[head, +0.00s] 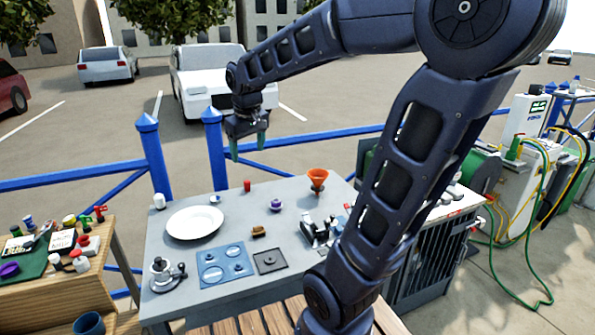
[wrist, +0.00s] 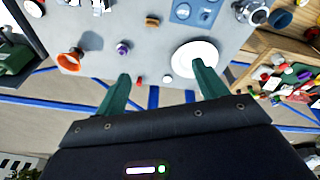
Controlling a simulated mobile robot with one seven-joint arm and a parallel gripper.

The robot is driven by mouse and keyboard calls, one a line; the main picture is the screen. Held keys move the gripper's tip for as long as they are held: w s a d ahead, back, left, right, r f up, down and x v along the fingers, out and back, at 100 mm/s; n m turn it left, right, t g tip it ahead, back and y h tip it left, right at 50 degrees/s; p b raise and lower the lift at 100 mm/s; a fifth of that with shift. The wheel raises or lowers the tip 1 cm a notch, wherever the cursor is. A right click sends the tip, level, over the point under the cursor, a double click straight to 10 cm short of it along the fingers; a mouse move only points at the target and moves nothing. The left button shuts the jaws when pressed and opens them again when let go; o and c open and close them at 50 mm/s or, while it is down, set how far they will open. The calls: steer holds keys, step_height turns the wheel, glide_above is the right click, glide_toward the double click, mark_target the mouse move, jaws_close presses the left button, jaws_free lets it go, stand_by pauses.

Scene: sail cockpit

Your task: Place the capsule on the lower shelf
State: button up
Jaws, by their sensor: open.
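My gripper (head: 248,148) is open and empty, high above the back edge of the grey table. Its two green fingers also show spread in the wrist view (wrist: 160,88). I cannot tell for certain which thing is the capsule. A small purple item (head: 276,205), which could be it, stands on the table near the orange funnel and shows in the wrist view (wrist: 123,48). A small red cylinder (head: 247,186) stands near the back edge. The wooden stand at left has a lower board (head: 126,323) that looks like a lower shelf, with a blue mug (head: 88,324).
The grey table (head: 222,296) holds a white plate (head: 195,222), an orange funnel (head: 317,178), a blue mat (head: 224,265), a dark square plate (head: 270,261) and a metal pot (head: 161,272). Blue railing (head: 80,179) runs behind. The wooden stand's top (head: 60,280) is cluttered.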

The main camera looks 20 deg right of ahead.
steer(key=s+d+f+m+t, duration=0.1)
steer(key=s+d+f+m, duration=0.2)
steer(key=s+d, duration=0.6)
steer(key=s+m, duration=0.1)
steer(key=s, duration=0.3)
steer(key=shift+d+t, duration=0.35)
steer(key=shift+t, duration=0.05)
